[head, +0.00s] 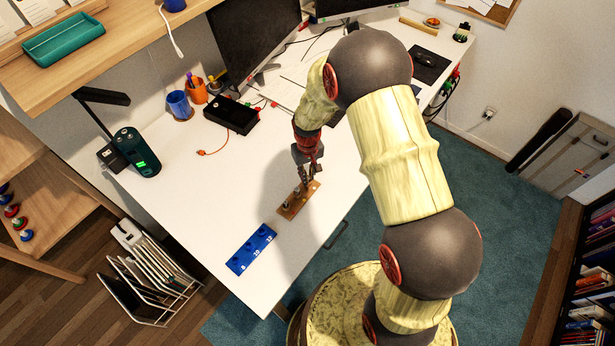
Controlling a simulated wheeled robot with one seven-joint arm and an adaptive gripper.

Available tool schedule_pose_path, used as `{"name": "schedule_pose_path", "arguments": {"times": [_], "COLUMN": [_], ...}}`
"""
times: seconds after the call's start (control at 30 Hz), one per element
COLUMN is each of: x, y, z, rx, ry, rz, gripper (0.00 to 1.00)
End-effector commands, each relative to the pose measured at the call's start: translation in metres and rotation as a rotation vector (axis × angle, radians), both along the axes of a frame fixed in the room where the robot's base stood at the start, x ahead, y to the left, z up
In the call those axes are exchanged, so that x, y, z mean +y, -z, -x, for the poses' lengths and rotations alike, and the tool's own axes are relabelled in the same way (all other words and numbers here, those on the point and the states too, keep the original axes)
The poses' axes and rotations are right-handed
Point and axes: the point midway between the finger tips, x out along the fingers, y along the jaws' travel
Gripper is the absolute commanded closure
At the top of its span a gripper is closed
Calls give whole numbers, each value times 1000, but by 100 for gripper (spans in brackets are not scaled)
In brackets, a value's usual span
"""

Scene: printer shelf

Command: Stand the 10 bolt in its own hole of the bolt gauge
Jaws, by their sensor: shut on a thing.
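The blue bolt gauge (251,249) lies flat on the white desk near its front left edge. White marks reading 8, 10 and 12 run along it, beside darker round spots. A brown wooden block (286,212) lies up and right of the gauge, with small grey bolts (291,205) standing in it. My gripper (307,183) is over the upper end of this block, pointing down, shut on what seems to be a bolt. The fingers hide most of that bolt. I cannot tell its size, or whether it is still in the block.
The desk (215,185) is clear between block and gauge. A black box (230,115), an orange cord (212,151), cups (179,105) and a dark green canister (137,152) stand farther back left. Monitors (255,40) stand behind. The desk's front edge is close to the block.

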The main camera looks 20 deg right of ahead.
Motion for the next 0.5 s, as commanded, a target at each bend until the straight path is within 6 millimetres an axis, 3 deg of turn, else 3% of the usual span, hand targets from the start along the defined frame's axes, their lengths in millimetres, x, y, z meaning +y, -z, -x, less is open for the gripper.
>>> {"name": "schedule_pose_path", "arguments": {"times": [0.17,0.33,0.5], "x": [0,0,6], "y": [-11,-35,-68], "z": [-1,-1,26], "rx": [-2,-2,-4], "ry": [0,0,-1], "rz": [0,0,0], "gripper": [100,100,100]}}
